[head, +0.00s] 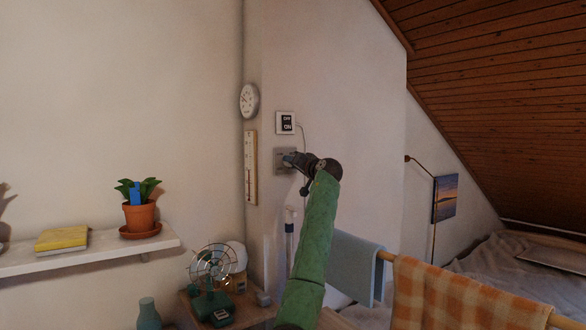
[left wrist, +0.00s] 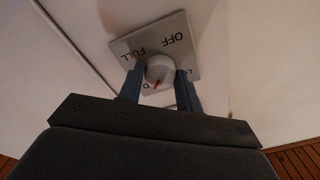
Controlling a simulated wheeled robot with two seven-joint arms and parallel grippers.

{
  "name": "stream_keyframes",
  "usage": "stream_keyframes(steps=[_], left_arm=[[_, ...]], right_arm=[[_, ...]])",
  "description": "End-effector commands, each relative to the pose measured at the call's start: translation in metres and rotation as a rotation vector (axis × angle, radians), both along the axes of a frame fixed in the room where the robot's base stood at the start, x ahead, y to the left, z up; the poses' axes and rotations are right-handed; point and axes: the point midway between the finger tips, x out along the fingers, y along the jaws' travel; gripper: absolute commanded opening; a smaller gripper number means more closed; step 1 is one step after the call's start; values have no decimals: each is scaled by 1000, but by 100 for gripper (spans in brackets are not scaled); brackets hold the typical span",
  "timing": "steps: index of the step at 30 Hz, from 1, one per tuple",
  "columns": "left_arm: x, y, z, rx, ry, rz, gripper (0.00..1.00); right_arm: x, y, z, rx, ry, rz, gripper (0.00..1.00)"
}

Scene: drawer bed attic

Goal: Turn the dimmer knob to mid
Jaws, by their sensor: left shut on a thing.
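The round, pale dimmer knob (left wrist: 160,68) has a red mark, which points down and slightly left in that view. My left gripper (left wrist: 160,80) is shut on the knob, one finger on each side. In the head view my left gripper (head: 290,160) reaches the plate and hides the knob. My right gripper is not in view.
A thermometer (head: 251,166) and a round dial (head: 249,101) hang to the left. Below are a green fan (head: 211,275) and a rack with an orange checked cloth (head: 450,296). A shelf (head: 100,252) holds a potted plant.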

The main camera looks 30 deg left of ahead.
Motion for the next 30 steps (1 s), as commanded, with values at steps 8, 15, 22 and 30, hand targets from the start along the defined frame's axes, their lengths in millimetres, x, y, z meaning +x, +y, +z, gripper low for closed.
stream_keyframes(steps=[8, 15, 22, 30], left_arm=[[1, 0, -3, -9, -12, 0, 12], [1, 0, -3, -9, -12, 0, 37], [0, 0, -2, -7, -13, 0, 56], [0, 1, -1, -7, -14, -1, 56]], right_arm=[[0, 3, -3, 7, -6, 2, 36], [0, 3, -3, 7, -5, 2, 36], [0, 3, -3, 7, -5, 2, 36], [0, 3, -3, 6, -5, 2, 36]])
